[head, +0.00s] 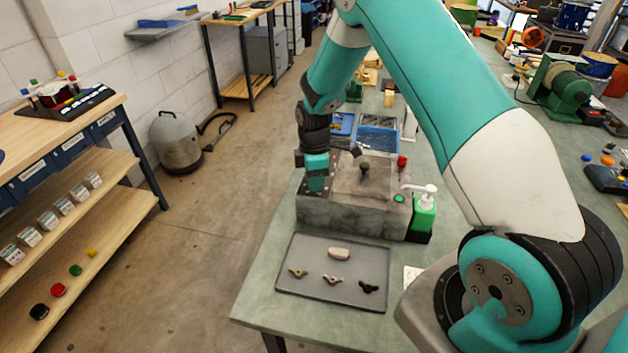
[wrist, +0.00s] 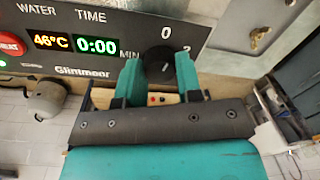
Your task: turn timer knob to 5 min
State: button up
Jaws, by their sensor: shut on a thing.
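In the wrist view the two teal fingers of my gripper (wrist: 159,76) are shut on the knob, one on each side. The scale mark 0 shows above the knob, with part of another mark to its right. The knob's pointer is hidden. In the head view my gripper (head: 316,178) is at the unit's left side, and the knob is hidden.
A grey tray (head: 300,265) with several small pieces lies in front of the unit. A green soap bottle (head: 424,215) stands at its right. A red button (wrist: 10,45) is left of the displays. Open floor lies left of the bench.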

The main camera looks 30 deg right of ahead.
jog(key=m+b, duration=0.1)
jog(key=m, duration=0.4)
jog(key=shift+b, duration=0.4)
jog(key=m+b, duration=0.1)
jog(key=m, duration=0.4)
jog(key=shift+m, duration=0.4)
jog(key=m+b, duration=0.1)
jog(key=m, duration=0.4)
jog(key=shift+d+m+t, duration=0.1)
jog(key=shift+m+t, duration=0.2)
jog(key=shift+t, duration=0.1)
jog(key=m, duration=0.5)
jog(key=shift+b, duration=0.4)
jog(key=o, duration=0.9)
jog(key=shift+o, duration=0.2)
